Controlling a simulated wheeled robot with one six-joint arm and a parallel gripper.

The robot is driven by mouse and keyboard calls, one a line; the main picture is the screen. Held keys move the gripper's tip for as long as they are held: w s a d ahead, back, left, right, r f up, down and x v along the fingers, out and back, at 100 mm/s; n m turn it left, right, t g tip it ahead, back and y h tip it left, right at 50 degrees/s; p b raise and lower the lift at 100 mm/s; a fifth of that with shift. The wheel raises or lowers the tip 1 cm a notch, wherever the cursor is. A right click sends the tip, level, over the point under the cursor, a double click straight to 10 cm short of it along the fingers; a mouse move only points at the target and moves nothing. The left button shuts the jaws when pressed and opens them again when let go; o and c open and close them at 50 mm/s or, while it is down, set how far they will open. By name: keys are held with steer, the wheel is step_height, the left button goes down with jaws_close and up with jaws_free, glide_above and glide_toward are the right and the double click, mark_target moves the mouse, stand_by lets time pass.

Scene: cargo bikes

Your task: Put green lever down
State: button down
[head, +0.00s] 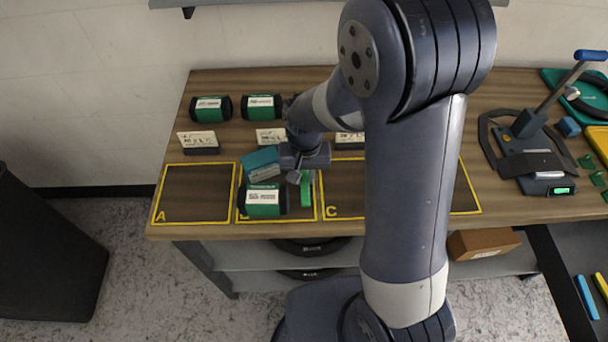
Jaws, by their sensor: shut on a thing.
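My gripper (304,176) is low over the right side of the yellow-outlined zone B (280,219) on the wooden bench. It is shut on the green lever (306,192), which hangs or stands upright at the fingertips. I cannot tell whether the lever touches the bench. A black and green labelled roll (263,201) and a teal box (262,165) with a white label sit in zone B, just left of the lever.
Zone A (195,208) is empty. Zone C (343,203) is partly hidden by my arm. Two more rolls (211,109) and several label cards (198,142) stand behind. A clamp-like device (537,160) with a blue-handled lever is at right. A dark bin (40,255) stands left of the bench.

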mark_target(304, 180)
steer(key=shift+f, duration=0.4)
steer(key=shift+f, duration=0.1)
steer(key=c, duration=1.3)
jaws_free()
step_height(304, 180, up, 12)
steer(key=b, duration=0.1)
steer(key=shift+s, duration=0.1)
